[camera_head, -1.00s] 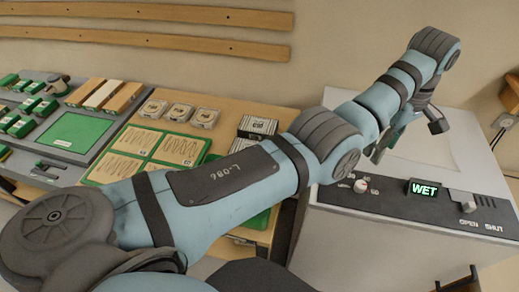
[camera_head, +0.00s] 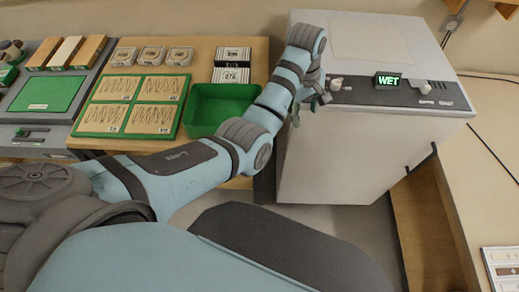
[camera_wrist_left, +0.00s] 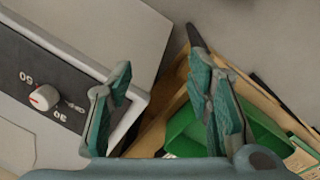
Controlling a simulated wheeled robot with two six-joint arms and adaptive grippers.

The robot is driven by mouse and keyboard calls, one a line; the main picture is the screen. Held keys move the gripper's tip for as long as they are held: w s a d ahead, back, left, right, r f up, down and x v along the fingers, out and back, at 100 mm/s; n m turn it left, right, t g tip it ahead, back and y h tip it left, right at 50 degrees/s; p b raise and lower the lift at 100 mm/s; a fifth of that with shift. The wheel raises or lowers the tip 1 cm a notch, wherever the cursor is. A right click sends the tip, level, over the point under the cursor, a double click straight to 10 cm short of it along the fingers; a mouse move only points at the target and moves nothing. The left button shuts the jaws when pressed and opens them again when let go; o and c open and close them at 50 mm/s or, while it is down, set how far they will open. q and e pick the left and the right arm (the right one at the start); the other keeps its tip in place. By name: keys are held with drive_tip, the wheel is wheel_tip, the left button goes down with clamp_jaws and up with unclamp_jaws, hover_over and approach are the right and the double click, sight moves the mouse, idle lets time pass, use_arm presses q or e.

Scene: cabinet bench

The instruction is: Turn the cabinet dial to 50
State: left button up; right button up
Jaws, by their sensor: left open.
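The white cabinet (camera_head: 345,160) stands right of the bench, with a dark control strip along its top front edge. Its white dial (camera_head: 336,84) sits at the strip's left end. In the left wrist view the dial (camera_wrist_left: 44,97) has a red mark and is ringed by numbers, seen upside down; its exact setting is unclear. My left gripper (camera_head: 322,94) is at the cabinet's front left, close to the dial but apart from it. In the wrist view the left gripper's fingers (camera_wrist_left: 160,68) are spread and empty, with the dial off to the left. My right gripper is not visible.
A green bin (camera_head: 215,112) stands on the wooden bench left of the cabinet. A gap separates bench and cabinet. A wooden counter (camera_head: 480,190) lies at the right.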

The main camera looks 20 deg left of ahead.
use_arm(q)
drive_tip(key=s+a+f+m+t, duration=0.1)
drive_tip(key=s+a+f+m, duration=0.2)
drive_tip(key=s+a+f, duration=0.4)
wheel_tip(320, 180, down, 4)
drive_tip(key=shift+s+a+y, duration=0.3)
drive_tip(key=shift+s+a, duration=0.1)
drive_tip(key=shift+s, duration=0.35)
